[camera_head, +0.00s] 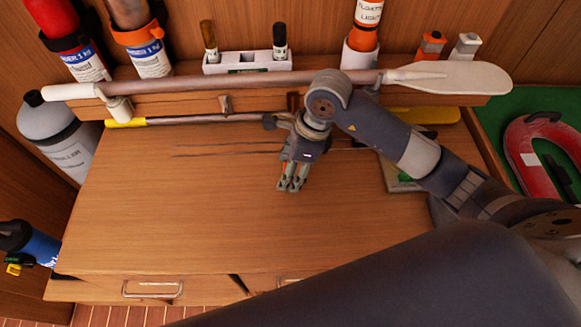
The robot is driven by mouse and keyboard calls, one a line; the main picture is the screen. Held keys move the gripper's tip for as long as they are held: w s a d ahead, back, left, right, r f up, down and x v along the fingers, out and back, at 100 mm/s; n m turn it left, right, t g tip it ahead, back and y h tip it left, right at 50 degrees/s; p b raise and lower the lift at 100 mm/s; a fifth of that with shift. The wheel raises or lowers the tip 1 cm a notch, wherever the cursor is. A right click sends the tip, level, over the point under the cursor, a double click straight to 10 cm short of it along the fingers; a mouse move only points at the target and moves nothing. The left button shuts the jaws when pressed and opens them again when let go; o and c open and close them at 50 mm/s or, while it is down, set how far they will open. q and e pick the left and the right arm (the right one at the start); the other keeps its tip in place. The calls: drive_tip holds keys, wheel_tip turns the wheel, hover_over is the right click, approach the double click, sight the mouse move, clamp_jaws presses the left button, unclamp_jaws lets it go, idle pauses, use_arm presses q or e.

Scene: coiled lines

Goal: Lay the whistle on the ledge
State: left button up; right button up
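My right gripper (290,185) points down over the middle of the wooden worktop (170,215). Its two fingers are close together, with no object clearly visible between them. I cannot make out a whistle anywhere in this view. A raised wooden ledge (195,104) runs along the back of the worktop. My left gripper is not in view.
An oar (230,82) lies across the ledge front on brackets. Behind it are a white holder (248,63), an orange-capped item (432,44) and a white-capped item (467,46). A green-and-grey item (400,182) is partly hidden by my arm. The worktop's left and front are clear.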

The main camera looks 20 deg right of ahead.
drive_tip(key=shift+w+d+f, duration=0.1)
drive_tip(key=shift+w+d, duration=0.1)
drive_tip(key=shift+w, duration=0.25)
wheel_tip(320, 180, down, 3)
drive_tip(key=shift+r+p, duration=0.1)
drive_tip(key=shift+p, duration=0.7)
drive_tip(key=shift+f, duration=0.3)
drive_tip(key=shift+f, duration=0.1)
drive_tip(key=o, duration=0.3)
drive_tip(key=shift+f+b, duration=0.1)
drive_tip(key=shift+b, duration=0.2)
drive_tip(key=o, duration=0.5)
drive_tip(key=shift+c, duration=0.2)
